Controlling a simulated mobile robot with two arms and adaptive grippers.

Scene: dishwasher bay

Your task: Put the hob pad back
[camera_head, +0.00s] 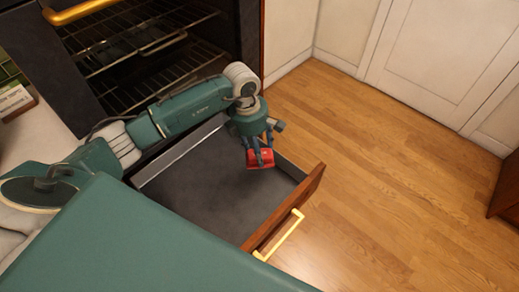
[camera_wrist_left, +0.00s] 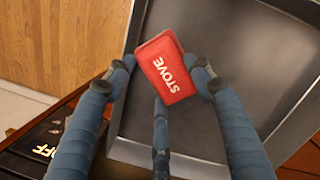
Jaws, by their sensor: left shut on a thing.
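The hob pad is a small red block (camera_wrist_left: 166,68) with white "STOVE" lettering in the left wrist view. My left gripper (camera_head: 260,152) is shut on it, with blue fingers on its sides. In the head view the red pad (camera_head: 261,160) hangs at the fingertips over the open drawer (camera_head: 215,180), towards its right side. The drawer has a dark grey floor and seems empty where I see it. I cannot tell how high the pad is above the floor. My right gripper is not in view.
The drawer's wooden front with a brass handle (camera_head: 279,236) sticks out over the wood floor (camera_head: 370,180). An oven with wire racks (camera_head: 140,45) stands open behind my arm. White cabinet doors (camera_head: 440,50) are at the back right.

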